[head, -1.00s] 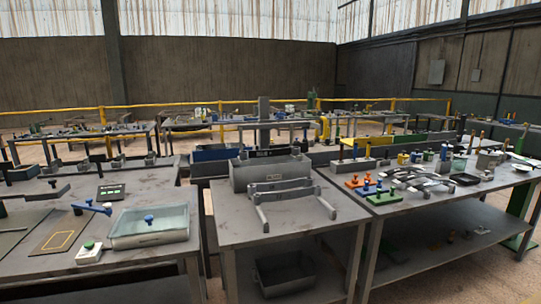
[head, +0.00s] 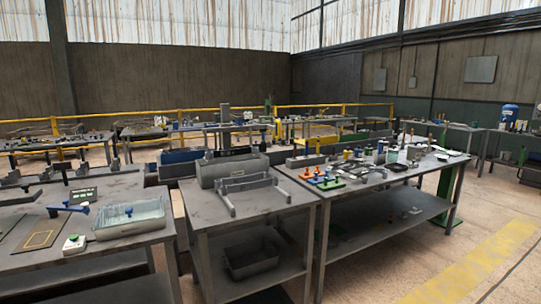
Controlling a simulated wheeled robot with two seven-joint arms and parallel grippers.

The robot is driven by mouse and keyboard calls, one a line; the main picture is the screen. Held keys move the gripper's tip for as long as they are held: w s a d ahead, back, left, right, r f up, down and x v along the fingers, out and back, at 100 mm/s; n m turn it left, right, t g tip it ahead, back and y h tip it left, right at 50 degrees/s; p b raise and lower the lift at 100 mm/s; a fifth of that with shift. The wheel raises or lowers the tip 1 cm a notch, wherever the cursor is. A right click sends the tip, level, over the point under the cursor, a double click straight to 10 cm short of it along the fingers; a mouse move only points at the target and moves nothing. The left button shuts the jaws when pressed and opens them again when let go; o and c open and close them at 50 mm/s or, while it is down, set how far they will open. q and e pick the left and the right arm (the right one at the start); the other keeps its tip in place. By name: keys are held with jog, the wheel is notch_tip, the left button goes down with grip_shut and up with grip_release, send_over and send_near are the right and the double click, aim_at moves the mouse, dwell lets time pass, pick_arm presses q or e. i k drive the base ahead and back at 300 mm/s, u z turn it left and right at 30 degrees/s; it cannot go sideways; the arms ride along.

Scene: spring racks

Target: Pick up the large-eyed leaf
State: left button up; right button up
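Several curved grey metal strips that look like spring leaves (head: 375,174) lie together on the right-hand table (head: 330,203). They are small in the head view, so I cannot tell which one has the large eye. Neither of my grippers shows in the head view.
A middle table (head: 205,215) bears a grey bin (head: 232,170) and a grey rack frame (head: 245,184). Coloured peg blocks (head: 322,180) stand near the leaves. The floor at right, with a yellow stripe (head: 480,262), is clear.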

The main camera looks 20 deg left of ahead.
aim_at(255, 150)
jog(key=z, duration=0.1)
jog(key=i, duration=1.45)
jog(key=u, duration=0.75)
